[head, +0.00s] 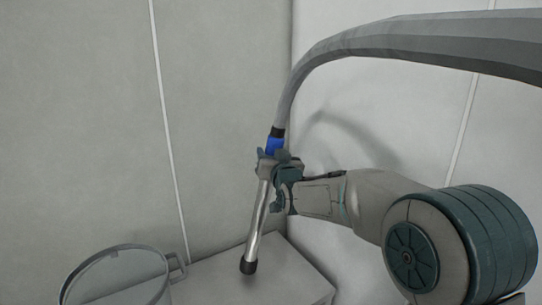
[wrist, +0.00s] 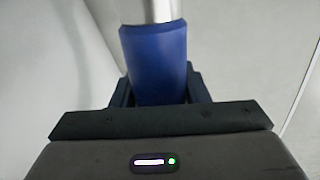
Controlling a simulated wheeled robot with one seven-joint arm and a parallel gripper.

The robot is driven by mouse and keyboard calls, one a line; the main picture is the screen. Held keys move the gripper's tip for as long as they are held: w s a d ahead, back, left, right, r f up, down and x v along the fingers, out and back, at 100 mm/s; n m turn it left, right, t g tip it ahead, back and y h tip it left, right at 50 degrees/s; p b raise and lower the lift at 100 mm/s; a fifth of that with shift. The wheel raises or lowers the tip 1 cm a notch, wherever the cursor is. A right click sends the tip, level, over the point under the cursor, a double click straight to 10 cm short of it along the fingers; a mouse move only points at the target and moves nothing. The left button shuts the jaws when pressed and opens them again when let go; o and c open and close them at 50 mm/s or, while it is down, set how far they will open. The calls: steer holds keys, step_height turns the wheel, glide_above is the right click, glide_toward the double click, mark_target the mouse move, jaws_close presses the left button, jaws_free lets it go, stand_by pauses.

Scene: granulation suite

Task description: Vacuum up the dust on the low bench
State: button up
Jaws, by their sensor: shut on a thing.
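My gripper (head: 276,158) is shut on the vacuum wand (head: 257,220), around its blue grip (head: 275,144). The wand is a shiny metal tube with a dark tip, tilted slightly, tip down. The tip is at the top of the low bench (head: 290,268); I cannot tell whether it touches. A grey hose (head: 350,42) runs from the wand's upper end in an arc to the upper right. In the wrist view the blue grip (wrist: 155,62) sits between the fingers. I cannot make out any dust on the bench.
Pale panelled walls (head: 225,110) meet in a corner behind the bench. The bench top right of the wand tip looks bare.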

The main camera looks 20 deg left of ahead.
mark_target(274, 129)
steer(key=shift+r, duration=0.1)
steer(key=shift+r+p, duration=1.9)
steer(key=shift+r, duration=2.1)
